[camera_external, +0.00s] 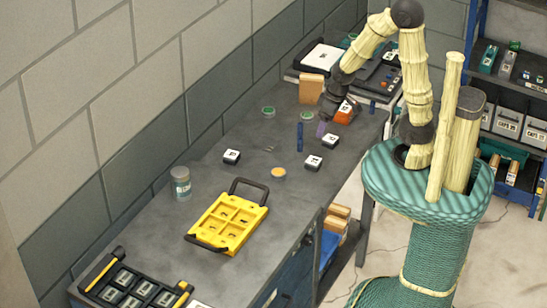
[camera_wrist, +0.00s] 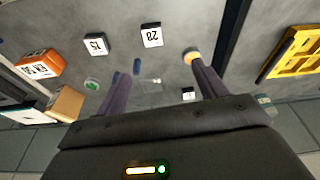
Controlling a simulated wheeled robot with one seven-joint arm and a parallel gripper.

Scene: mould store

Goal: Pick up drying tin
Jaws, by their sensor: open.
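No label I can read names the drying tin. One candidate is a grey-green lidded cylinder (camera_external: 181,183) standing upright on the bench, left of the yellow tray; part of it seems to show at the right in the wrist view (camera_wrist: 265,104). Low round pieces also lie there: an orange-topped one (camera_external: 279,174), by the right finger in the wrist view (camera_wrist: 191,56), and green-topped ones (camera_external: 268,112), one left of the fingers (camera_wrist: 91,84). My gripper (camera_external: 322,123) is open over the bench's far half, beside an orange block. Between its fingers (camera_wrist: 160,82) I see bench and small blurred items.
The yellow tray (camera_external: 204,238) and a black organiser (camera_external: 112,290) lie on the near bench. White-topped blocks (camera_external: 232,157) and a blue bar (camera_external: 299,137) are scattered midway. An orange block (camera_external: 344,113) and wooden block (camera_external: 311,88) stand close to my gripper. The wall bounds the left.

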